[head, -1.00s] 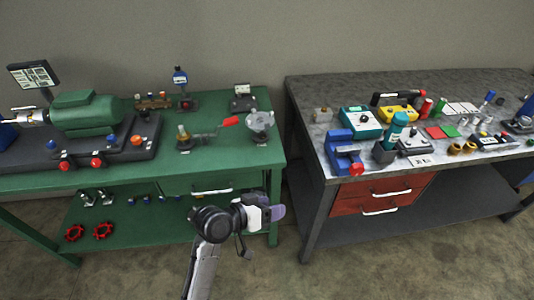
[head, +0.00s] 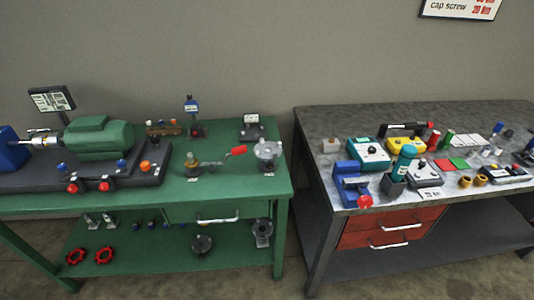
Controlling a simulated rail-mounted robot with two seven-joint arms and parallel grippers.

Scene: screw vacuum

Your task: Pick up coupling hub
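I cannot tell for sure which part is the coupling hub. A dark round part (head: 202,243) lies on the lower shelf of the green bench, right of centre. A grey, upright part with a round face (head: 262,231) stands beside it, near the bench's right leg. A silver shaft piece (head: 42,141) sits between the blue block and the green motor (head: 94,137) on the bench top. Two brass-coloured rings (head: 472,181) lie on the grey bench. Neither of my grippers shows in the head view now.
The green bench (head: 228,186) stands left and the grey bench (head: 310,117) right, with a narrow gap between. Red handwheels (head: 90,256) lie on the lower shelf. A blue vise (head: 350,184) and a teal bottle (head: 404,162) stand near the grey bench's front.

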